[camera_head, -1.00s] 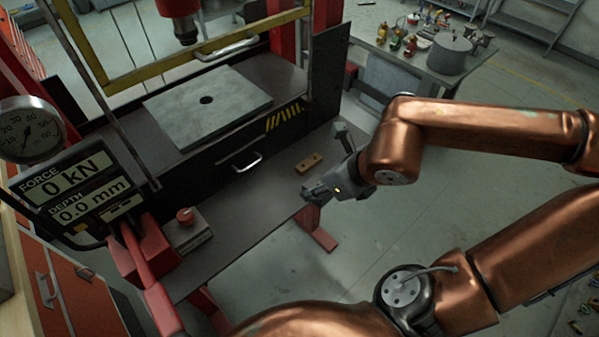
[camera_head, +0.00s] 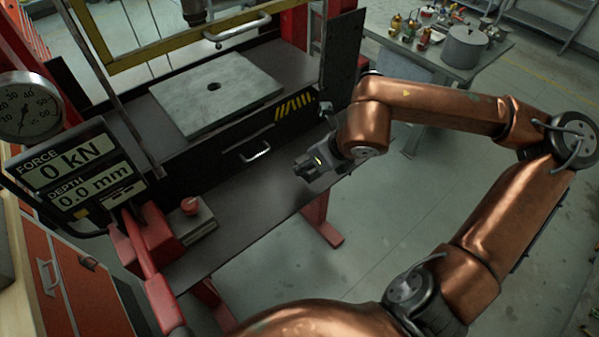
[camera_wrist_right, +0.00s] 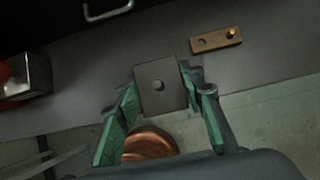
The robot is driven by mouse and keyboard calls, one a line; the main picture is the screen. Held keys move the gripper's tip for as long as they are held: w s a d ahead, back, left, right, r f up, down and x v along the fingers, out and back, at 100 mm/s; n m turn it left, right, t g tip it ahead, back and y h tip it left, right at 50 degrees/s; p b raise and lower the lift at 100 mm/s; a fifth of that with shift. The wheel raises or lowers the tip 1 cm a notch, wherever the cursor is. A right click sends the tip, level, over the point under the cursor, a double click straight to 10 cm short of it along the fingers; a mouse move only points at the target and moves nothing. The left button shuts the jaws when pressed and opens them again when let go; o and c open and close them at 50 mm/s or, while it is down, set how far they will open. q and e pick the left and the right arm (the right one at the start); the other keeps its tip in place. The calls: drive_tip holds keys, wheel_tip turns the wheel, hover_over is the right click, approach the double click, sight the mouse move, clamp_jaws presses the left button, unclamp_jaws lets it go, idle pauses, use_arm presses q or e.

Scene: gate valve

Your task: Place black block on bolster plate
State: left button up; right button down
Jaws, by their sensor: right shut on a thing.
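The bolster plate (camera_head: 190,110) is a flat grey slab with a round central hole, lying on the press bed in the head view. My right gripper (camera_head: 308,167) is in front of the press bed, to the right of and nearer than the plate. In the right wrist view, its green-lined fingers (camera_wrist_right: 163,98) are shut on a dark grey block (camera_wrist_right: 160,78) with a small hole. The block is over the front shelf and apart from the plate. In the head view I cannot clearly tell the block from the gripper. My left gripper is not in view.
A brass piece (camera_wrist_right: 215,40) lies on the dark shelf (camera_head: 240,205). A red-button box (camera_head: 192,220) stands at the shelf's left. The press frame's side plate (camera_head: 342,55) rises right of the bolster plate. The plate's top is bare.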

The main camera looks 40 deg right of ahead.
hover_over(301, 179)
drive_tip(key=f+b, duration=0.1)
drive_tip(key=f, duration=0.3)
drive_tip(key=shift+s+f, duration=0.2)
drive_tip(key=f, duration=0.3)
drive_tip(key=shift+w, duration=0.3)
drive_tip(key=shift+f, duration=0.3)
drive_tip(key=shift+f+b, duration=0.15)
drive_tip(key=shift+b, duration=0.15)
drive_tip(key=c, duration=1.7)
unclamp_jaws()
drive_tip(key=shift+s+f, duration=0.1)
drive_tip(key=shift+f, duration=0.05)
drive_tip(key=shift+c, duration=0.2)
drive_tip(key=shift+o, duration=0.8)
drive_tip(key=shift+r, duration=0.2)
